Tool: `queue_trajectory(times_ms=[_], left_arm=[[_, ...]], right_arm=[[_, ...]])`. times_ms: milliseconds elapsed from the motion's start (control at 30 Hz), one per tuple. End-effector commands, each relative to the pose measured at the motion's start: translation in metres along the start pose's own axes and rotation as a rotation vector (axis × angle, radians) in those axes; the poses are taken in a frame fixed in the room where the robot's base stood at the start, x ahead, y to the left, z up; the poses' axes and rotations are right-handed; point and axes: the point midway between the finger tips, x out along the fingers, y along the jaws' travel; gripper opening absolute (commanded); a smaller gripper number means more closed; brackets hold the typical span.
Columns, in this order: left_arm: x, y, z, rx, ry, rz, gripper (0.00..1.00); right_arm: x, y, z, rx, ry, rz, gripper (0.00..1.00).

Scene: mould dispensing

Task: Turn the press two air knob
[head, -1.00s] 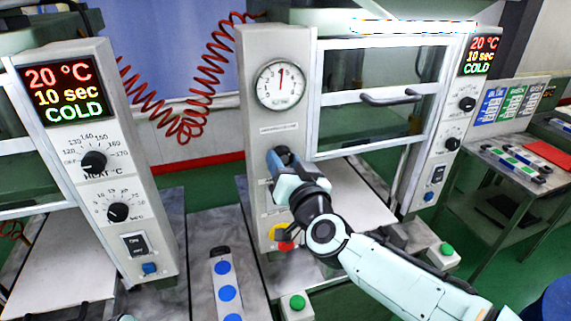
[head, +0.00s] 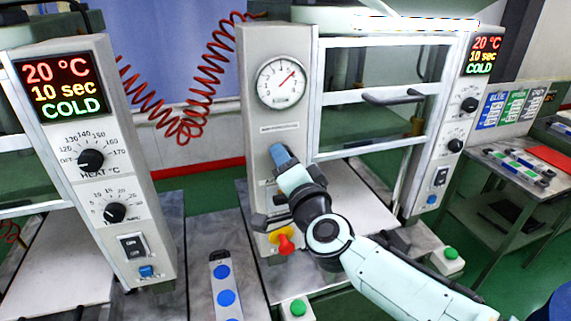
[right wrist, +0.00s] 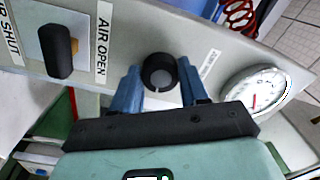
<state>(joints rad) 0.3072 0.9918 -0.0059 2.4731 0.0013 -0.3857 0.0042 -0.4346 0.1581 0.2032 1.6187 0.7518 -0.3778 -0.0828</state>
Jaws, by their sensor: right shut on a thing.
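My right gripper (head: 279,152) is at the front of the grey press column (head: 262,200), below a round gauge (head: 281,82). In the right wrist view, the blue fingers of my right gripper (right wrist: 158,82) are shut on a round black knob (right wrist: 160,72), one finger on each side. The gripper hides this knob in the head view. The gauge needle points to the upper right in the head view. The gauge also shows in the right wrist view (right wrist: 255,92). My left gripper is not in view.
A black lever (right wrist: 57,50) sits between the AIR SHUT and AIR OPEN labels. A red knob on a yellow plate (head: 284,242) is low on the column. A green button (head: 297,308) stands in front. The press door handle (head: 392,98) is to the right.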

Motion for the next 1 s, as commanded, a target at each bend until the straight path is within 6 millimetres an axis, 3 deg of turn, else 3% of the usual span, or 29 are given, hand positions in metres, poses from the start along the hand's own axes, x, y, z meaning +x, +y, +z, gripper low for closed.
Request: queue_trajectory(times_ms=[567,600,633,1000], left_arm=[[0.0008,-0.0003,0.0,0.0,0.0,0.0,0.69],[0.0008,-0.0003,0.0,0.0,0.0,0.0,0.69],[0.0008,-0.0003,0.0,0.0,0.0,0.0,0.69],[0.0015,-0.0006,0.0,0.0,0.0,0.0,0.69]], right_arm=[[0.0001,0.0001,0.0004,0.028,0.0,0.001,0.14],[0.0001,0.0001,0.0004,0.028,0.0,0.001,0.57],[0.0001,0.0002,0.0004,0.028,0.0,0.001,0.67],[-0.0035,-0.0002,0.0,0.027,0.001,0.0,0.69]])
